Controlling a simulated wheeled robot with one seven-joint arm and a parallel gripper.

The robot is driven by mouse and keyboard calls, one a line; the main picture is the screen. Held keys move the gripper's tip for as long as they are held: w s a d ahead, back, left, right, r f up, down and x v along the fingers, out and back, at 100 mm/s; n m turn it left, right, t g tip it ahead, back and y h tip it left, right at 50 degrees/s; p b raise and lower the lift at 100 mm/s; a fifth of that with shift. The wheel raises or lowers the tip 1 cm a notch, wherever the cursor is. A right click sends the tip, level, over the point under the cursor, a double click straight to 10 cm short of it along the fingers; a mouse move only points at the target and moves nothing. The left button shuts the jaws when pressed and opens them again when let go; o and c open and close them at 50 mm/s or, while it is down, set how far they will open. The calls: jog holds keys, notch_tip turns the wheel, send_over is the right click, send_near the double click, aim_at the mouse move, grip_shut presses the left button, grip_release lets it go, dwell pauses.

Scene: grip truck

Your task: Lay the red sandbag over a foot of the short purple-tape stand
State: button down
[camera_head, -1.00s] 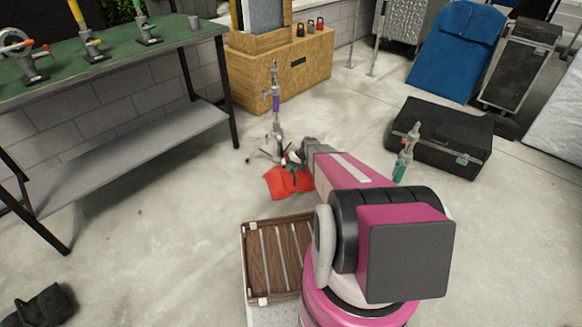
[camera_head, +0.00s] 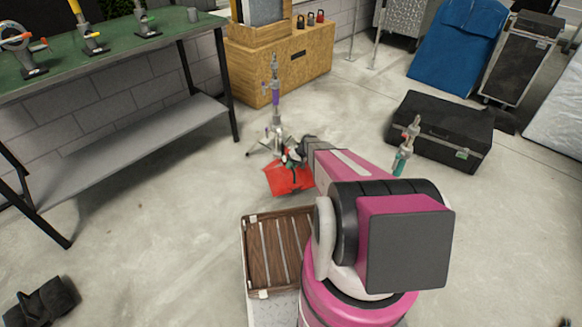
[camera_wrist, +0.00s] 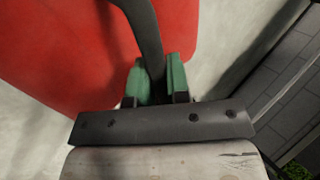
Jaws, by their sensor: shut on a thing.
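The purple-tape stand (camera_head: 276,98) stands upright on the concrete floor in front of the plywood cabinet, its feet (camera_head: 262,151) spread low. The red sandbag (camera_head: 287,180) is just in front of the stand, beside its feet. My gripper (camera_head: 293,155) is at the sandbag's upper edge. In the wrist view my gripper (camera_wrist: 160,82) has its green-padded fingers shut on the sandbag's dark strap, with the red sandbag (camera_wrist: 70,50) filling the upper left. I cannot tell whether the sandbag touches the floor or a foot.
A wooden-slatted top (camera_head: 278,250) is close to my base. A stand with teal tape (camera_head: 403,150) is right of my arm, near a black case (camera_head: 440,132). A green workbench (camera_head: 110,50) is at left. The floor between is clear.

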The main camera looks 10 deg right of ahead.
aim_at(290, 175)
jog(key=shift+f, duration=2.7)
dwell(0.6)
jog(key=c, duration=1)
grip_release()
jog(key=shift+f, duration=0.25)
jog(key=v, duration=1.1)
jog(key=shift+s+a+r, duration=0.1)
jog(key=shift+r, duration=0.1)
jog(key=s+a+r+h, duration=0.2)
jog(key=s+a+r, duration=0.1)
jog(key=s+r, duration=0.6)
jog(key=s+a+r+h, duration=0.2)
jog(key=s+a+r, duration=0.1)
jog(key=s+r, duration=0.7)
jog(key=s+a+r+m+h, duration=0.1)
jog(key=s+a+r+h, duration=0.1)
jog(key=s+r, duration=0.8)
jog(key=shift+s+a+r+t+h, duration=0.15)
jog(key=shift+a+r+t+h, duration=0.1)
jog(key=shift+r, duration=0.35)
jog(key=shift+s+a+r+t+h, duration=0.1)
jog(key=shift+a+r+t+h, duration=0.1)
jog(key=shift+r, duration=0.4)
